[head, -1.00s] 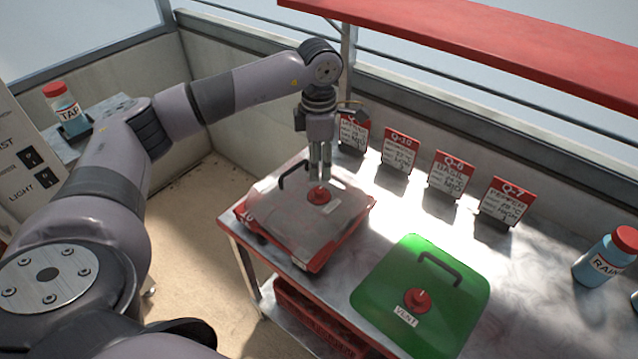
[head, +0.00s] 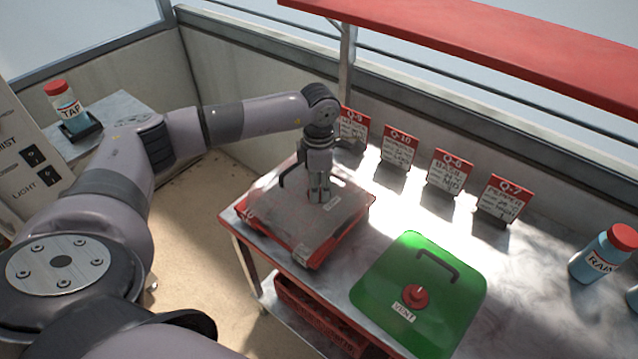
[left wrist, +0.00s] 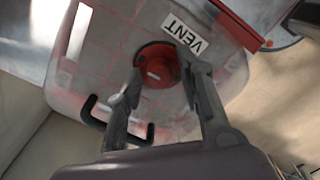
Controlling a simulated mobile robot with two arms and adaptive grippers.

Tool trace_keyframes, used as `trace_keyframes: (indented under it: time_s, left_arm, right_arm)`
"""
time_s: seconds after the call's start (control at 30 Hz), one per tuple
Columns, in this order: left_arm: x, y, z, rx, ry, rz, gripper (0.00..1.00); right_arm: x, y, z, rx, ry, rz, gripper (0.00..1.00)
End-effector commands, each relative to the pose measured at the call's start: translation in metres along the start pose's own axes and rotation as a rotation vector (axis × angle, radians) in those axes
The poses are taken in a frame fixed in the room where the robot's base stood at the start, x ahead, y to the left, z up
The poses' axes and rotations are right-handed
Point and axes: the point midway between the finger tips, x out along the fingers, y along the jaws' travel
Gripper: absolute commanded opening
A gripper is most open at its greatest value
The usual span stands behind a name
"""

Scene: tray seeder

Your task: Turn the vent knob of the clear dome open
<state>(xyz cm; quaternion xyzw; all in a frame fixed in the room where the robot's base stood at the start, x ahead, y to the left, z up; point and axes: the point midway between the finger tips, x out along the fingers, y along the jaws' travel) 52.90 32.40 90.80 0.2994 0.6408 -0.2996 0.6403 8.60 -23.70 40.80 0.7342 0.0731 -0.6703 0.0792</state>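The clear dome (head: 275,215) sits on a red tray at the left end of the table, with a black handle near its back left. Its red round vent knob (left wrist: 157,62) shows in the left wrist view, beside a white VENT label (left wrist: 185,33). In the head view my gripper hides the knob. My left gripper (head: 319,197) points down over the dome at the knob. Its two fingers (left wrist: 160,78) are apart, one on each side of the knob; I cannot tell if they touch it. My right gripper is not in view.
A green dome (head: 381,284) with its own red knob (head: 416,296) and black handle stands to the right. Several red-topped sign cards (head: 399,148) line the table's back. A RAIN bottle (head: 603,255) stands at far right, a TAP bottle (head: 66,108) at far left.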

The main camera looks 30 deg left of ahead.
Motion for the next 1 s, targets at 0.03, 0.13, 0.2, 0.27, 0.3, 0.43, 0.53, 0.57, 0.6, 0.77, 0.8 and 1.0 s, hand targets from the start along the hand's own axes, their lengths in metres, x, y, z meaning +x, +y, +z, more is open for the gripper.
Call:
trace_keyframes:
  time_s: [0.03,0.13,0.2,0.27,0.3,0.43,0.53,0.57,0.6,0.77,0.8,1.0]
  left_arm:
    - [0.0,0.0,0.0,0.0,0.0,0.0,0.29]
    - [0.0,0.0,0.0,0.0,0.0,0.0,0.23]
    - [0.0,0.0,0.0,0.0,0.0,0.0,0.18]
    - [0.0,0.0,0.0,0.0,0.0,0.0,0.14]
    - [0.0,0.0,0.0,0.0,0.0,0.0,0.11]
    - [-0.001,0.0,0.0,0.0,0.0,0.0,0.03]
    - [-0.001,0.0,0.0,0.0,0.0,0.0,0.0]
    - [-0.001,0.0,0.0,0.0,0.0,0.0,0.0]
    - [0.0,0.0,0.0,0.001,-0.001,0.0,0.0]
    - [0.003,0.0,0.001,0.064,-0.002,0.001,0.0]
    - [0.002,0.0,0.001,0.081,-0.002,0.001,0.0]
    - [-0.001,0.0,0.001,0.089,-0.001,0.001,0.0]
  right_arm:
    - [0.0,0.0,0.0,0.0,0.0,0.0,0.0]
    - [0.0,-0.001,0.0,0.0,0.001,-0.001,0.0]
    - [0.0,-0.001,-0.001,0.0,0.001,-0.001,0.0]
    - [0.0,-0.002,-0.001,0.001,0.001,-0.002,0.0]
    - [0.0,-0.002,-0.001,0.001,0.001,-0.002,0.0]
    - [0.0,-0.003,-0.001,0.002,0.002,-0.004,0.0]
    - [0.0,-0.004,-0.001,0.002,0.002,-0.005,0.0]
    - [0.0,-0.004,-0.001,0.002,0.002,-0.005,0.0]
    - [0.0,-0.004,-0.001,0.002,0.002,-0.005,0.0]
    - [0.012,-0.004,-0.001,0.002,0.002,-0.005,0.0]
    - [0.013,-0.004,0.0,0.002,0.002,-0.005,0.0]
    - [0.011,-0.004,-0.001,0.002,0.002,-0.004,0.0]
